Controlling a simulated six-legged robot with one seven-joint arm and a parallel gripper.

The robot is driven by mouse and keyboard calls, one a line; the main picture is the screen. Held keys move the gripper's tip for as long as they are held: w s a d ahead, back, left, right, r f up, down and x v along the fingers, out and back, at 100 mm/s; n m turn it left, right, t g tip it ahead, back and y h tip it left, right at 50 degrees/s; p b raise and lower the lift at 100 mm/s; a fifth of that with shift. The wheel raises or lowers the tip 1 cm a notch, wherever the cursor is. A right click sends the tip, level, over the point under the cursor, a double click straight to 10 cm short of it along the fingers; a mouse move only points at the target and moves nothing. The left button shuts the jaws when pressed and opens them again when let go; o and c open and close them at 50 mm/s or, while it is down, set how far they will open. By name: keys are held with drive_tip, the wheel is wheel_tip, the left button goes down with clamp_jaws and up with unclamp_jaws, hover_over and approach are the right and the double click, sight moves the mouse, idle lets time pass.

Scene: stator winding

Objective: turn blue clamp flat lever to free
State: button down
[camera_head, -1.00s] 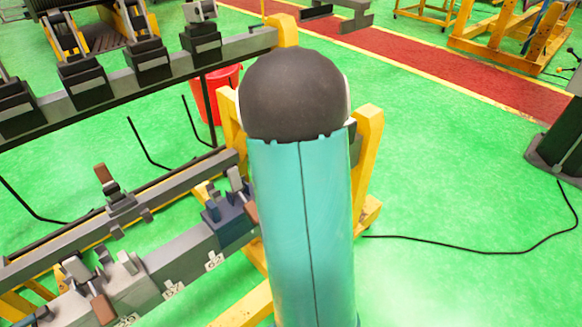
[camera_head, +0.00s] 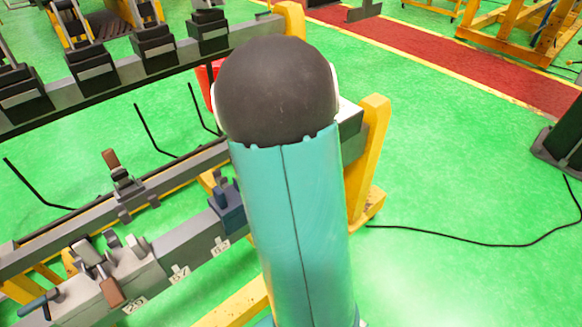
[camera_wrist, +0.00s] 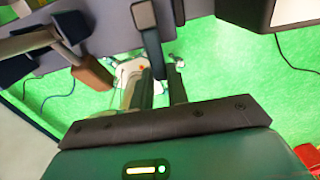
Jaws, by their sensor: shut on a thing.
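The blue clamp (camera_head: 230,206) sits on the grey lower beam, partly hidden behind my arm in the head view. In the wrist view, dark blue blocks (camera_wrist: 71,25), a grey bar and a brown handle (camera_wrist: 92,74) show at the upper left. My gripper (camera_wrist: 158,78) points toward the beam in the wrist view. A narrow dark blue-grey bar (camera_wrist: 151,38), seemingly the flat lever, runs down between the fingers. The gripper appears shut on it, though the exact contact is hard to make out. My gripper is hidden behind the arm in the head view.
A grey clamp with a brown handle (camera_head: 112,291) stands further left on the lower beam (camera_head: 190,250). Another clamp (camera_head: 122,178) is on the rail behind. Black clamps line the upper beam (camera_head: 110,65). A yellow stand post (camera_head: 368,150) is just right of my arm.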

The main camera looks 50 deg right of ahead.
idle(0.4)
drive_tip(key=c, duration=1.4)
unclamp_jaws()
drive_tip(key=shift+o, duration=0.2)
wheel_tip(320, 180, up, 14)
